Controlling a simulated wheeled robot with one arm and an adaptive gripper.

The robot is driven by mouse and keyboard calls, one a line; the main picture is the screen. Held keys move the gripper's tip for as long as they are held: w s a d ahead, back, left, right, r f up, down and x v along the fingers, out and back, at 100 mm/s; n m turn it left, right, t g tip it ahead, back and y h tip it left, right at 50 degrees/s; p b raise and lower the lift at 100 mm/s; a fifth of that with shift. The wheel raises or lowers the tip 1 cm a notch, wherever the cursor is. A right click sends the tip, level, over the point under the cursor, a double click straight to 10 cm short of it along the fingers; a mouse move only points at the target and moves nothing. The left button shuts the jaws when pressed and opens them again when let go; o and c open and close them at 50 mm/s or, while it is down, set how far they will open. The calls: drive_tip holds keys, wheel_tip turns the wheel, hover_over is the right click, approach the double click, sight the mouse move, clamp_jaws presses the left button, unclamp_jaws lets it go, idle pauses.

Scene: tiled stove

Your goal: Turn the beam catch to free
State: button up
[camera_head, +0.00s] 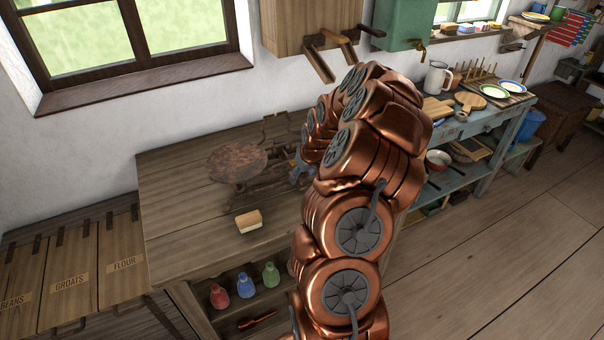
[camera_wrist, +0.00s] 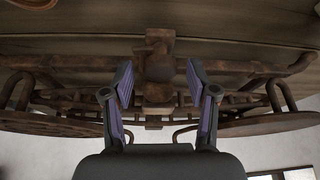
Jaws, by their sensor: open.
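A rusty beam scale stands on the wooden table in the head view; its round pan (camera_head: 238,163) shows at left, and my arm hides its right part. In the wrist view the scale's rusty beam (camera_wrist: 75,62) runs across, with a round pan on either side. A small rusty block (camera_wrist: 160,44) sits at the middle of the beam and may be the beam catch; I cannot tell its setting. My gripper (camera_wrist: 159,75) is open, its purple-padded fingers on either side of rusty metal at the beam's middle. I cannot tell whether they touch it.
A pale block with a brown top (camera_head: 249,221) lies on the table (camera_head: 180,225) in front of the scale. Red, blue and green bottles (camera_head: 245,285) stand on the shelf below. The table's left part is clear.

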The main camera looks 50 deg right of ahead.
drive_tip(key=shift+c, duration=0.2)
clamp_jaws()
drive_tip(key=shift+f+m+b, duration=0.2)
drive_tip(key=shift+m+b, duration=0.1)
drive_tip(key=shift+b, duration=0.7)
drive_tip(key=shift+r+m+h+b, duration=0.2)
drive_tip(key=shift+m+h+b, duration=0.1)
drive_tip(key=shift+m+b, duration=0.15)
drive_tip(key=shift+o, duration=0.2)
unclamp_jaws()
drive_tip(key=shift+r, duration=0.1)
